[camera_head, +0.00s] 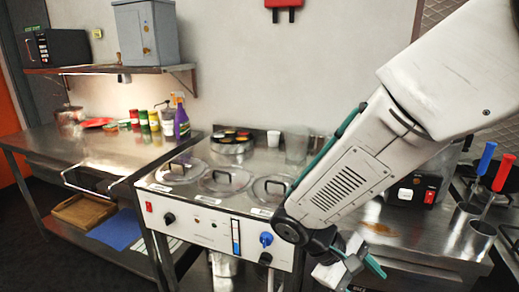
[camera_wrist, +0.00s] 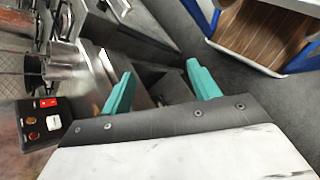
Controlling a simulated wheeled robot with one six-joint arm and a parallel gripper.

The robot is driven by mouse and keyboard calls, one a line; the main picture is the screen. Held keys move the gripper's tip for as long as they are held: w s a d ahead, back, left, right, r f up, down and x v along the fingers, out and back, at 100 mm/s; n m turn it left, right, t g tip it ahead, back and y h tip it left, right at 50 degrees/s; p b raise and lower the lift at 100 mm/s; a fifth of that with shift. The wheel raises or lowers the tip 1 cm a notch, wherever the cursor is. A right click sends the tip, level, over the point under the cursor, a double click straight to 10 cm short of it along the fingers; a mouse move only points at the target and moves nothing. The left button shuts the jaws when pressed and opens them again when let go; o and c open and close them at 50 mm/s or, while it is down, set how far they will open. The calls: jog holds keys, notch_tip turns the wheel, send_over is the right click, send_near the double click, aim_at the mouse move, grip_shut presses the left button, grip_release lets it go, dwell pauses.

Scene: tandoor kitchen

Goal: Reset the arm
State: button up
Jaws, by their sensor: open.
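My gripper (camera_head: 358,262) hangs at the end of my white arm, low in the right half of the head view, in front of the counter's front edge. In the wrist view my gripper (camera_wrist: 160,92) shows two teal fingers spread well apart with nothing between them. The arm reaches down from the upper right and hides part of the counter behind it.
A steel warmer (camera_head: 215,215) with several lidded pots stands left of my arm. A steel table (camera_head: 85,150) with bottles is further left. Metal cups (camera_head: 483,235) with red- and blue-handled tools stand at right. A wooden-topped, blue-framed item (camera_wrist: 262,35) shows in the wrist view.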

jog(key=s+d+r+m+t+y, duration=0.4)
jog(key=s+r+m+y, duration=0.3)
jog(key=r, duration=0.6)
jog(key=s+d+y, duration=0.1)
jog(key=s+y, duration=0.1)
jog(key=s, duration=0.1)
jog(key=shift+s+d+r, duration=0.2)
jog(key=shift+s+r, duration=0.1)
jog(key=shift+r, duration=0.1)
